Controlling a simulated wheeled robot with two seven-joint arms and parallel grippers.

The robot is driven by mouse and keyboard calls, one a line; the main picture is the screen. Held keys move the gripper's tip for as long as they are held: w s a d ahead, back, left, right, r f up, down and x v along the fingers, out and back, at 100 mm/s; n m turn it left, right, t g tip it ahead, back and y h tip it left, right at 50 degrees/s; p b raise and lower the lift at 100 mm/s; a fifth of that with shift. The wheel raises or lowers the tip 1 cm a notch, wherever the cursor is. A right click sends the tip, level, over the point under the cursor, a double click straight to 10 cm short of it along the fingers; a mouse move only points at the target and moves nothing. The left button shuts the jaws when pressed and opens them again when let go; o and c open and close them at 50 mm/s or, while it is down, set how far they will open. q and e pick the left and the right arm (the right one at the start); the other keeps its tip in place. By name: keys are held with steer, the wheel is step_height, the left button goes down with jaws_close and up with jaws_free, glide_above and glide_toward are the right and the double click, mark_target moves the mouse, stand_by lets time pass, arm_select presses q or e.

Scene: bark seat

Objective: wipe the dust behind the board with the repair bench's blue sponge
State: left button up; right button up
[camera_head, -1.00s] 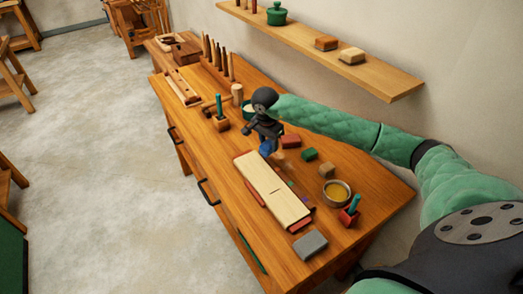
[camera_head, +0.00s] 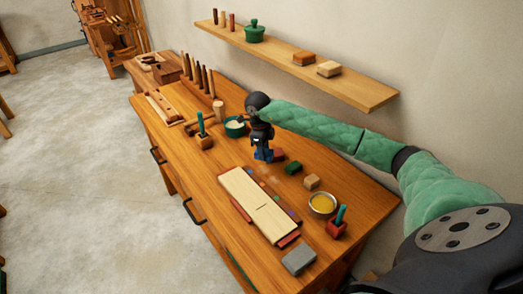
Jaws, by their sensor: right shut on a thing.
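My right gripper (camera_head: 262,146) points down over the workbench, behind the far end of the pale board, shut on the blue sponge (camera_head: 264,155). The sponge is partly hidden by the fingers; I cannot tell whether it touches the bench top. The pale wooden board (camera_head: 257,204) lies flat on the bench, with reddish blocks along its edges. A faint pale patch, seemingly dust (camera_head: 266,171), shows on the wood between the sponge and the board. My left gripper is not in view.
Near the sponge are a red block (camera_head: 280,154), a green block (camera_head: 293,168) and a teal bowl (camera_head: 235,127). A tan block (camera_head: 312,182), a yellow-filled bowl (camera_head: 322,205), a red holder (camera_head: 337,228) and a grey block (camera_head: 298,260) stand rightward. A wall shelf (camera_head: 350,88) hangs behind.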

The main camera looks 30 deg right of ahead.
steer(key=m, duration=0.4)
steer(key=shift+s+d, duration=0.1)
steer(key=shift+s, duration=0.1)
steer(key=shift+m+y, duration=0.4)
steer(key=shift+m, duration=1.2)
